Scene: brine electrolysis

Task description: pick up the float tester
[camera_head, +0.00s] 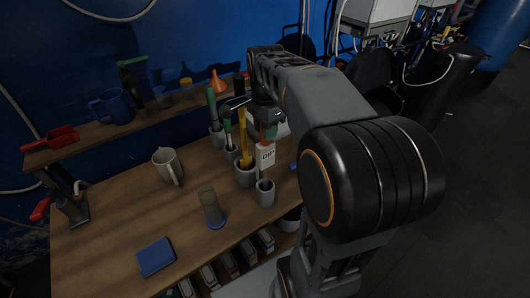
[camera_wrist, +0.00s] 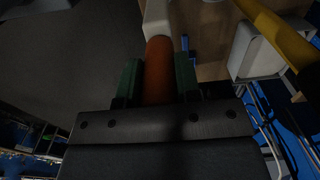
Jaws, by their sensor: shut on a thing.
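My gripper (camera_head: 268,127) is shut on an upright tool with an orange handle (camera_wrist: 158,70) and a white body lettered "DIP" (camera_head: 265,155). In the wrist view the handle lies between my two green fingers, with the white body beyond them. The tool is directly above a small grey cup (camera_head: 265,193); I cannot tell whether its lower end is inside. No mark that I can read names it as the float tester. A yellow tool (camera_head: 244,142) stands in a grey holder (camera_head: 246,178) to the left, and green-handled tools (camera_head: 212,103) stand farther left.
The wooden table (camera_head: 115,215) bears a beige mug (camera_head: 167,165), a clear cylinder on a blue base (camera_head: 211,207) and a blue block (camera_head: 156,256). A raised shelf (camera_head: 95,137) behind holds a blue jug (camera_head: 111,106) and a red scoop (camera_head: 54,138). The left table area has free room.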

